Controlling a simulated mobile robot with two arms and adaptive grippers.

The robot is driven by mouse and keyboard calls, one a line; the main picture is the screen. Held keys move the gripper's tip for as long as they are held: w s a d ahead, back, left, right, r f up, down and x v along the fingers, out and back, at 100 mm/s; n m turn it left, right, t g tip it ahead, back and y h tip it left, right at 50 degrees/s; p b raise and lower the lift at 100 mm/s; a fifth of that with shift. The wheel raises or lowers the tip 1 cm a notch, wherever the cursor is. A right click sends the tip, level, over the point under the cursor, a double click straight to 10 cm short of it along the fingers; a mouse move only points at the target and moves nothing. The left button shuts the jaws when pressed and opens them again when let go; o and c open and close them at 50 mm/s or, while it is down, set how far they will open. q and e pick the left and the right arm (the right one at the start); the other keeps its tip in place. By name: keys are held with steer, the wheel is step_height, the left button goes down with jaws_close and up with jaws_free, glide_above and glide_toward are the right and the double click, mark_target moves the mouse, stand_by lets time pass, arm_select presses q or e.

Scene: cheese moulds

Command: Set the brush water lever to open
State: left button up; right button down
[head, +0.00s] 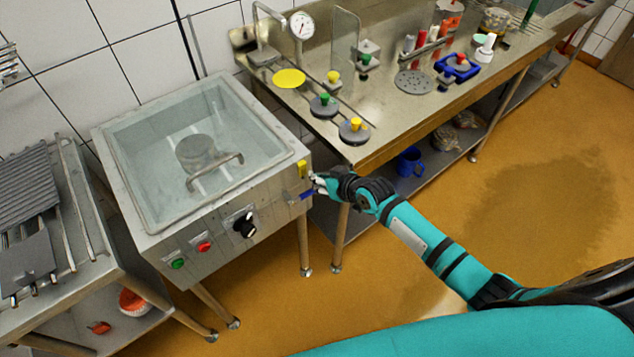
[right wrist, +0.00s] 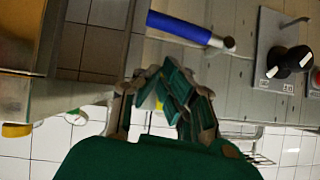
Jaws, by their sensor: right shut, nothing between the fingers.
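The blue-handled lever (head: 306,194) is at the right end of the front panel of the steel basin unit (head: 135,238), below a small yellow part (head: 302,169). In the right wrist view the blue lever (right wrist: 180,27) lies nearly level across the top, with a metal end at its right. My right gripper (head: 318,184) is close to the lever's right side in the head view. In the right wrist view its fingers (right wrist: 172,88) are shut and empty, with a visible gap to the blue handle. My left gripper is not in view.
The basin panel also carries a black knob (head: 245,224), a red button (head: 204,246) and a green button (head: 178,263). A steel table (head: 385,105) with weights and tools stands to the right. The ochre floor (head: 400,290) in front is clear.

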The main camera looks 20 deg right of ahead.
steer(key=shift+a+f, duration=0.15)
steer(key=shift+f, duration=1.25)
steer(key=shift+w+f+b, duration=0.15)
steer(key=shift+f+b, duration=0.45)
steer(key=shift+f, duration=0.05)
steer(key=shift+r, duration=0.1)
